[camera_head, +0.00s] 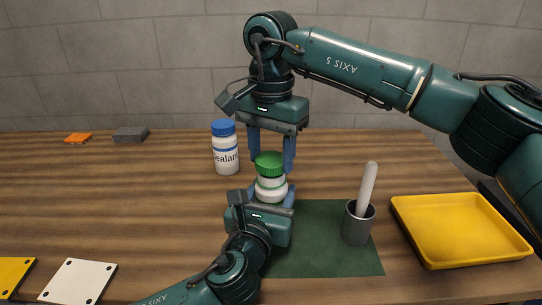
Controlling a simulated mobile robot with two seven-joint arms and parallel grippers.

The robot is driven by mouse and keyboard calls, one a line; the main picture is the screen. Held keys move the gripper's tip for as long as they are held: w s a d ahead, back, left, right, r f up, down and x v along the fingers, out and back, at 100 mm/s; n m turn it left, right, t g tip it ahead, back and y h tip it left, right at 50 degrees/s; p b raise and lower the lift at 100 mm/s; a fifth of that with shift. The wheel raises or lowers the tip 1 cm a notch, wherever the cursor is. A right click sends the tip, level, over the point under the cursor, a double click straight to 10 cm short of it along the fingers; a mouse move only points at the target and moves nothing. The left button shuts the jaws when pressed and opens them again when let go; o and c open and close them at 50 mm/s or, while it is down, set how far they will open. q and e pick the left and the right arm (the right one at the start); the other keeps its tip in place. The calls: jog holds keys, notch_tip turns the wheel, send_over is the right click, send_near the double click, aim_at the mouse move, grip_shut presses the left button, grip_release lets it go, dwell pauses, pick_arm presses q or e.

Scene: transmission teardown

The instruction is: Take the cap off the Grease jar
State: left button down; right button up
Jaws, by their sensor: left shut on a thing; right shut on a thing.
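The white jar (271,190) with a green cap (269,161) stands upright near the back edge of the green mat. Its label is hidden, so I cannot read whether it says Grease. My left gripper (263,194) is shut on the jar's white body from the front. My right gripper (271,166) comes down from above, its blue fingers on either side of the green cap, and is shut on it. The cap is directly over the jar's mouth; I cannot tell whether it is still seated or slightly raised.
A blue-capped Sealant bottle (226,153) stands close behind left. A grey cup (357,228) with a pale rod (367,188) stands on the green mat (318,255). A yellow tray (448,263) lies right. Flat plates lie front left; small blocks lie back left.

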aim_at(271, 159)
pick_arm(q)
jog(key=shift+f, duration=0.1)
pick_arm(e)
jog(key=shift+r, duration=0.2)
jog(key=shift+r, duration=1.9)
pick_arm(q)
jog(key=shift+c, duration=2.3)
grip_release()
